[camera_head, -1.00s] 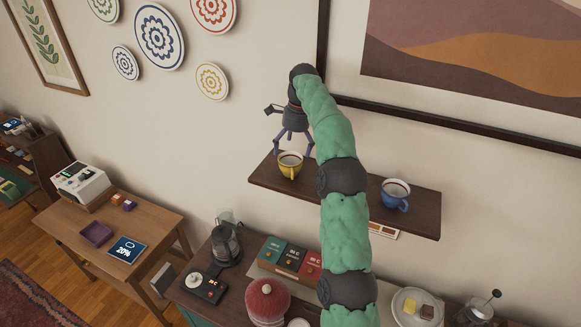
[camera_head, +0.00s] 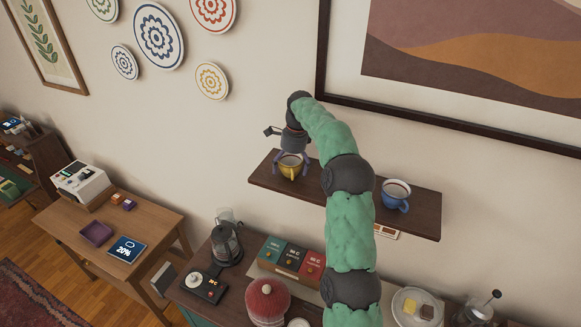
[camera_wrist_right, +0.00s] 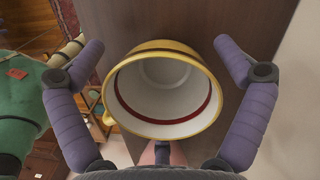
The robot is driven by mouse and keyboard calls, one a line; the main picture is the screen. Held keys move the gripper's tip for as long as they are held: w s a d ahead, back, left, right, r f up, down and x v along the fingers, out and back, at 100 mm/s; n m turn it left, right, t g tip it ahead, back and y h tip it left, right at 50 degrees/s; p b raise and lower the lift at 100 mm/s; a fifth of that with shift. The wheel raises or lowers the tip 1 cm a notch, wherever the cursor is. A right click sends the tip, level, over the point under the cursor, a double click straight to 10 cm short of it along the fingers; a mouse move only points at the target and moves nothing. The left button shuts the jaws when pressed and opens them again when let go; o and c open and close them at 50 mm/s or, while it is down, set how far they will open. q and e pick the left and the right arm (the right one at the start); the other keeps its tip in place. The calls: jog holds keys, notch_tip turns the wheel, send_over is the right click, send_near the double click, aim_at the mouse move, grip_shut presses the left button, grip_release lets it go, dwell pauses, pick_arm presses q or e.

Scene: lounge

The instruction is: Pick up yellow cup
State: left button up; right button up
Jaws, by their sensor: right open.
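The yellow cup (camera_head: 291,168) stands upright on the left part of the dark wall shelf (camera_head: 334,199). My right gripper (camera_head: 290,170) is over it from above, with its fingers on either side of the cup. In the right wrist view the cup (camera_wrist_right: 163,90) shows from above with a white inside and a dark red ring. The purple fingers of my right gripper (camera_wrist_right: 160,62) are spread wide, with gaps between them and the cup. The cup's handle points to the lower left there. My left gripper is not in view.
A blue cup (camera_head: 396,195) stands on the right part of the same shelf. Below are a cabinet with a French press (camera_head: 226,243), several colored boxes (camera_head: 290,256) and a red ribbed object (camera_head: 268,301). A wooden side table (camera_head: 160,226) stands left. Framed art hangs above.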

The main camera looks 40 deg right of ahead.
jog(key=c, duration=1.3)
jog(key=shift+r, duration=0.1)
jog(key=shift+d+r+b, duration=0.1)
jog(key=shift+r+b, duration=0.25)
jog(key=shift+r, duration=0.45)
jog(key=s+r, duration=0.1)
jog(key=r, duration=0.1)
jog(key=s+a+r+b, duration=0.1)
jog(key=r, duration=0.1)
jog(key=s+a+r+b, duration=0.1)
jog(key=s+r, duration=0.1)
jog(key=shift+a+r, duration=0.2)
jog(key=shift+r, duration=0.2)
jog(key=s+a+r+b, duration=0.4)
jog(key=s, duration=0.4)
jog(key=shift+a+r, duration=0.2)
jog(key=shift+a, duration=0.05)
jog(key=shift+s, duration=0.1)
